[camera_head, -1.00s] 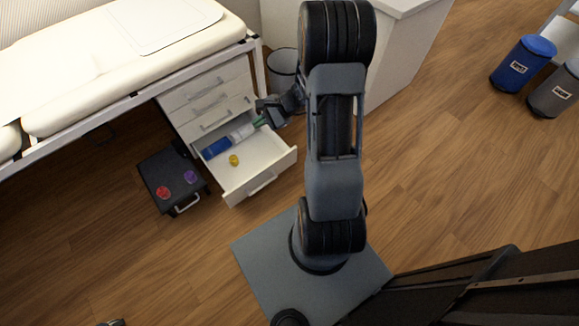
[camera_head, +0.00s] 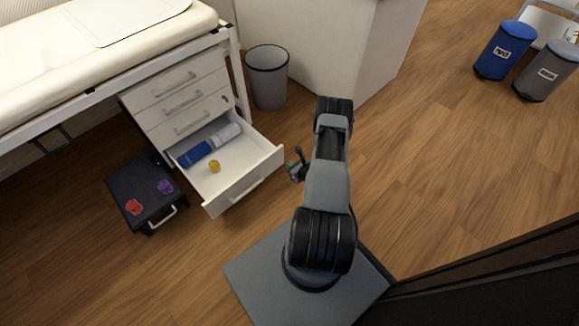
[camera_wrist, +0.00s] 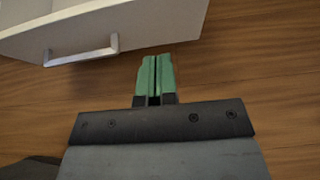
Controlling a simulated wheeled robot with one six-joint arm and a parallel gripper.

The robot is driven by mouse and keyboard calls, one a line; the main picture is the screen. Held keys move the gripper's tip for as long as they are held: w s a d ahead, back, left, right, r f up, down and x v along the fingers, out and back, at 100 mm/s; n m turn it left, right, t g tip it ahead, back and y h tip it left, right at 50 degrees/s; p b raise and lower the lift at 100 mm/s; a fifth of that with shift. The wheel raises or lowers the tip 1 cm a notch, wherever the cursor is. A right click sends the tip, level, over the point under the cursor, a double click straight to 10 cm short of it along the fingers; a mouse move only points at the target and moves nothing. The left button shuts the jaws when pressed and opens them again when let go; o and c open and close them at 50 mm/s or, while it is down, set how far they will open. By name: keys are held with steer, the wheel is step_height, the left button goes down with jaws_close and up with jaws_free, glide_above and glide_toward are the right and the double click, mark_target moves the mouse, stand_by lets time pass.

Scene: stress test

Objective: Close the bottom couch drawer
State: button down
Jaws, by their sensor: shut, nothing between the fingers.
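The white drawer cabinet (camera_head: 185,100) stands under the couch (camera_head: 110,72). Its bottom drawer (camera_head: 238,190) is pulled well out. Inside lie a blue-and-white bottle-like item (camera_head: 205,148) and a small yellow object (camera_head: 214,166). My gripper (camera_head: 297,165) is just right of the drawer's front, apart from it. In the wrist view the green fingertips (camera_wrist: 156,76) are shut and empty, pointing toward the drawer front (camera_wrist: 150,28) and right of its silver handle (camera_wrist: 82,52). The floor shows under the fingertips.
A black box (camera_head: 145,191) with a red and a purple item on top sits left of the drawer. A grey bin (camera_head: 268,76) stands behind, beside a white counter (camera_head: 325,45). Blue and grey lidded bins (camera_head: 505,50) are far right. The floor at right is clear.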

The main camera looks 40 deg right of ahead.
steer(key=b, duration=0.3)
glide_toward(272, 155)
steer(key=w+f, duration=0.4)
steer(key=shift+a+f, duration=0.1)
steer(key=shift+a, duration=0.15)
steer(key=shift+w+a+b, duration=0.1)
steer(key=shift+w+b, duration=0.35)
steer(key=shift+w, duration=0.6)
steer(key=shift+r, duration=0.2)
